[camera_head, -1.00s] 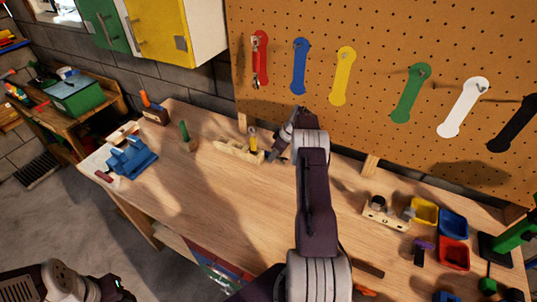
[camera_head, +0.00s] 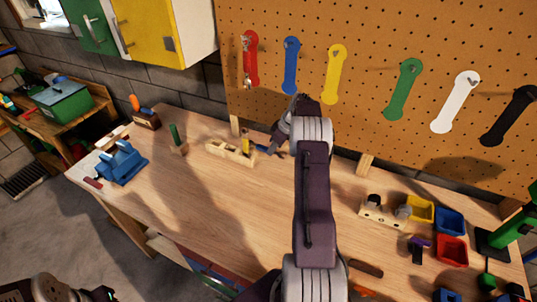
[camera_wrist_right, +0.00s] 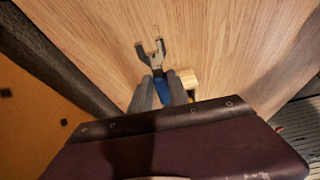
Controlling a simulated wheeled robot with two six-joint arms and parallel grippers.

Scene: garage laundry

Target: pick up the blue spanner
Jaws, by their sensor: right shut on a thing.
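The blue spanner (camera_wrist_right: 151,54) shows in the right wrist view, with a grey open-ended head and a blue handle. My right gripper (camera_wrist_right: 159,82) is shut on it, and the head sticks out past the fingertips over the wood. In the head view my right gripper (camera_head: 273,146) is at the back of the workbench (camera_head: 225,205), below the pegboard. A bit of the blue handle (camera_head: 262,149) shows beside it; the rest is hidden. I cannot tell whether the spanner touches the bench. A blue spanner-shaped marking (camera_head: 290,66) is on the pegboard. Only part of my left arm shows, without its fingers.
A wooden plane (camera_head: 225,152) with a yellow piece is just left of my right gripper. A blue vice (camera_head: 122,163) stands at the bench's left. Yellow, blue and red bins (camera_head: 452,250) are at the right. The pegboard (camera_head: 385,45) rises behind. The bench middle is clear.

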